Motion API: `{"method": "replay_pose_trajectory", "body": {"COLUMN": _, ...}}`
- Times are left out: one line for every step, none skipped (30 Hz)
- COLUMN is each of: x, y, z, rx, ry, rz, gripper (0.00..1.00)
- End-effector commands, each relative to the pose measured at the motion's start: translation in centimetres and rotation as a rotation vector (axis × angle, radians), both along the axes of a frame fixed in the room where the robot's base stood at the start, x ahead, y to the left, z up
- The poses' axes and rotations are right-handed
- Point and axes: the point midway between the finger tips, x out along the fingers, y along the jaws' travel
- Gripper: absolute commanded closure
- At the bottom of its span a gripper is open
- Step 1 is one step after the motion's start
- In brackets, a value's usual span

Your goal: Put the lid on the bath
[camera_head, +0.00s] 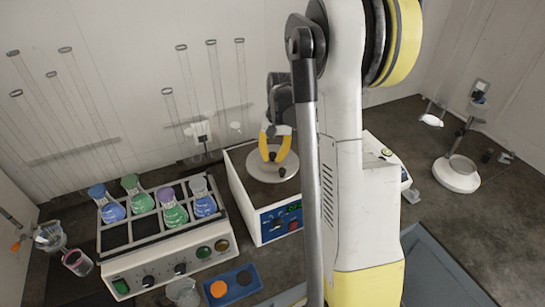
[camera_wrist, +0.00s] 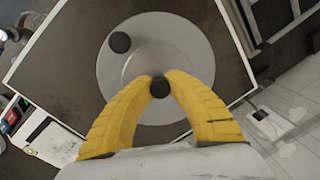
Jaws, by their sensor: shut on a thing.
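The bath (camera_head: 258,215) is a white box with a dark top and a blue front panel, in the middle of the head view. Its dark top (camera_wrist: 62,65) fills much of the wrist view. The lid is a round grey disc (camera_head: 256,170) over that top, also seen in the wrist view (camera_wrist: 190,50). In the head view my gripper (camera_head: 273,158) points down at the disc. I cannot tell whether the disc touches the bath. A second black knob (camera_wrist: 119,42) shows towards the disc's edge.
Left of the bath stands a white shaker (camera_head: 168,256) holding several flasks of blue and green liquid. A white round-based stand (camera_head: 457,178) is at the right. Glass tubes line the back wall.

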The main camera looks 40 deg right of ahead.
Motion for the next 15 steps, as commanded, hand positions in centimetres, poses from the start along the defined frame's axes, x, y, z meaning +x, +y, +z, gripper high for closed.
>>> {"method": "replay_pose_trajectory", "body": {"x": 0.00, "y": 0.00, "z": -0.05, "rx": 0.000, "ry": 0.000, "rz": 0.000, "gripper": 1.00}}
{"method": "replay_pose_trajectory", "body": {"x": 0.00, "y": 0.00, "z": -0.06, "rx": 0.000, "ry": 0.000, "rz": 0.000, "gripper": 1.00}}
{"method": "replay_pose_trajectory", "body": {"x": 0.00, "y": 0.00, "z": -0.07, "rx": 0.000, "ry": 0.000, "rz": 0.000, "gripper": 1.00}}
{"method": "replay_pose_trajectory", "body": {"x": 0.00, "y": 0.00, "z": -0.07, "rx": 0.000, "ry": 0.000, "rz": 0.000, "gripper": 1.00}}
{"method": "replay_pose_trajectory", "body": {"x": 0.00, "y": 0.00, "z": -0.07, "rx": 0.000, "ry": 0.000, "rz": 0.000, "gripper": 1.00}}
{"method": "replay_pose_trajectory", "body": {"x": 0.00, "y": 0.00, "z": -0.06, "rx": 0.000, "ry": 0.000, "rz": 0.000, "gripper": 1.00}}
{"method": "replay_pose_trajectory", "body": {"x": 0.00, "y": 0.00, "z": -0.05, "rx": 0.000, "ry": 0.000, "rz": 0.000, "gripper": 1.00}}
{"method": "replay_pose_trajectory", "body": {"x": 0.00, "y": 0.00, "z": -0.04, "rx": 0.000, "ry": 0.000, "rz": 0.000, "gripper": 1.00}}
{"method": "replay_pose_trajectory", "body": {"x": -0.01, "y": 0.00, "z": -0.03, "rx": 0.000, "ry": 0.000, "rz": 0.000, "gripper": 1.00}}
{"method": "replay_pose_trajectory", "body": {"x": -0.01, "y": 0.00, "z": -0.03, "rx": 0.000, "ry": 0.000, "rz": 0.000, "gripper": 1.00}}
{"method": "replay_pose_trajectory", "body": {"x": -0.01, "y": 0.00, "z": -0.03, "rx": 0.000, "ry": 0.000, "rz": 0.000, "gripper": 1.00}}
{"method": "replay_pose_trajectory", "body": {"x": -0.01, "y": 0.00, "z": -0.03, "rx": 0.000, "ry": 0.000, "rz": 0.000, "gripper": 1.00}}
{"method": "replay_pose_trajectory", "body": {"x": -0.01, "y": 0.00, "z": -0.03, "rx": 0.000, "ry": 0.000, "rz": 0.000, "gripper": 1.00}}
{"method": "replay_pose_trajectory", "body": {"x": -0.01, "y": 0.00, "z": -0.03, "rx": 0.000, "ry": 0.000, "rz": 0.000, "gripper": 1.00}}
{"method": "replay_pose_trajectory", "body": {"x": -0.01, "y": 0.00, "z": -0.03, "rx": 0.000, "ry": 0.000, "rz": 0.000, "gripper": 0.73}}
